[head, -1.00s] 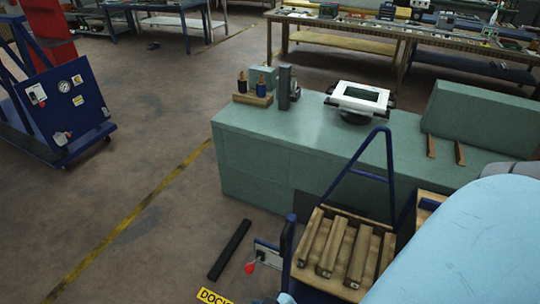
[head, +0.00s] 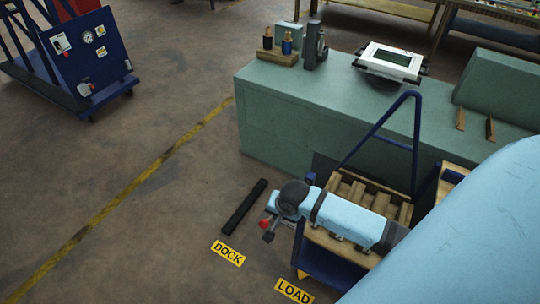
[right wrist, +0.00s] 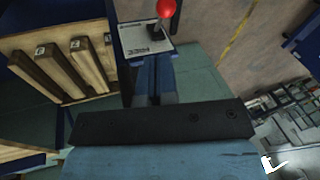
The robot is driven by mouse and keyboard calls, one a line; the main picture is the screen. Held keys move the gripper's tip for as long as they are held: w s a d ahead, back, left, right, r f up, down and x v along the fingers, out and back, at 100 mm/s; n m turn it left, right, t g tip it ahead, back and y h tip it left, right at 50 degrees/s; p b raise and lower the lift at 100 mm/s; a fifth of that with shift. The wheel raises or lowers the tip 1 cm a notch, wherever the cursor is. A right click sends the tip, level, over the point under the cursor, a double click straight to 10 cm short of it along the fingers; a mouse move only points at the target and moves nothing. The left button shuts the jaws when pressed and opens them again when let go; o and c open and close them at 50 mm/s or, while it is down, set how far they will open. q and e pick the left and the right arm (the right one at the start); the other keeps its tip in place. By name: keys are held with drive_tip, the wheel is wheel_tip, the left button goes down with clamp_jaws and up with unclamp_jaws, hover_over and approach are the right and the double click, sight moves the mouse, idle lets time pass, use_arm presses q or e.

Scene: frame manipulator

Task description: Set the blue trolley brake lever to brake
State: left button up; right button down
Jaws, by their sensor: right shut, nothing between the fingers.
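The blue trolley (head: 320,262) stands against the green bench, carrying wooden bars in a wooden rack. Its brake lever has a red knob (head: 264,224), at the trolley's left side in the head view. In the right wrist view, the red knob (right wrist: 166,8) tops a short dark lever rising from a pale lettered plate (right wrist: 135,40). My right gripper (right wrist: 154,58) is shut and empty, its fingertips at the near edge of the plate, just short of the lever's base. Contact cannot be told. The lettering is unreadable. In the head view my right wrist hides much of the plate. My left gripper is out of view.
The green bench (head: 330,105) holds a white-framed screen (head: 390,60) and small fittings. Yellow DOCK (head: 228,253) and LOAD (head: 294,291) labels and a black floor strip (head: 244,206) lie near the trolley. Another blue trolley (head: 92,65) stands far left. The floor between is clear.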

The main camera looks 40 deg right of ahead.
drive_tip(key=d+m, duration=0.1)
drive_tip(key=w+d+r+m+g, duration=0.1)
drive_tip(key=shift+d+m+h, duration=0.3)
drive_tip(key=shift+h, duration=0.1)
drive_tip(key=shift+w, duration=0.1)
approach(268, 222)
drive_tip(key=d+x, duration=0.1)
drive_tip(key=x, duration=0.4)
drive_tip(key=shift+w+a+f, duration=0.15)
drive_tip(key=shift+a+f, duration=0.15)
drive_tip(key=shift+f, duration=0.25)
